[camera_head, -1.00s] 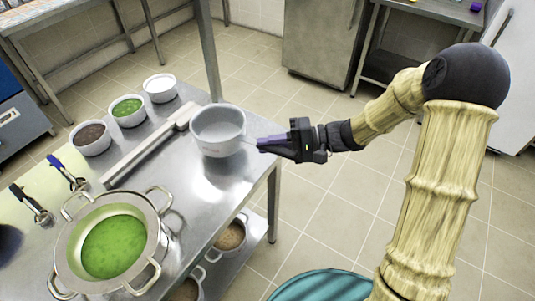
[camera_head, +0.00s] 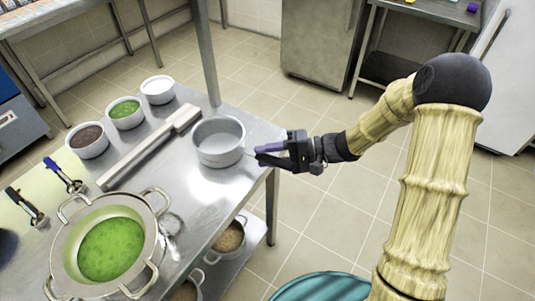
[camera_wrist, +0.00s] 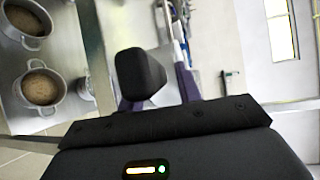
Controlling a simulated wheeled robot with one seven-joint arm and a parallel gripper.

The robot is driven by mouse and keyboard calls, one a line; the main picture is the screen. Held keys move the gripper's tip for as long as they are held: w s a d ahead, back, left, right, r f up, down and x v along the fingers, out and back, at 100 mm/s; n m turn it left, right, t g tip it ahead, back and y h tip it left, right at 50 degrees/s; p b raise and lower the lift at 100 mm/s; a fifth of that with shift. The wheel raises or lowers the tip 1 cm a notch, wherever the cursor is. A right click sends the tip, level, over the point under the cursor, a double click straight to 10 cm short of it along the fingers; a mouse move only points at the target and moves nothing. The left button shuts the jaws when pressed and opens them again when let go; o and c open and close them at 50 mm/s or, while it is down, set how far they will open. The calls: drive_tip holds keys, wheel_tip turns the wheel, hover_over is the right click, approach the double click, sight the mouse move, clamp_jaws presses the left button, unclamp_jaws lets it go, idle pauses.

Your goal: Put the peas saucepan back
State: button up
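A grey metal saucepan (camera_head: 219,142) stands upright on the steel table near its right edge and looks empty inside. Its thin handle points right, toward my gripper. My gripper (camera_head: 261,156) is beside the saucepan, just right of it, with its fingers pointing left at the handle. The fingers look apart, with the handle's end at or between them; I cannot tell whether they touch it. In the wrist view the purple fingers (camera_wrist: 158,92) stand apart, with a dark rounded block in front of the left one. A large stockpot (camera_head: 152,232) of green soup stands front left.
Bowls of green peas (camera_head: 126,112), brown food (camera_head: 88,139) and white contents (camera_head: 158,89) line the table's far left. A long steel bar (camera_head: 148,147) and two ladles (camera_head: 64,175) lie nearby. Pots (camera_head: 230,238) sit on the lower shelf. A table post (camera_head: 206,55) rises behind the saucepan.

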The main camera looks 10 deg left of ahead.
idle(0.3)
drive_tip(key=shift+d+r, duration=0.15)
drive_tip(key=shift+d, duration=0.05)
drive_tip(key=v, duration=1.1)
drive_tip(key=shift+d+p, duration=0.25)
drive_tip(key=shift+p, duration=0.2)
drive_tip(key=shift+w+r, duration=0.1)
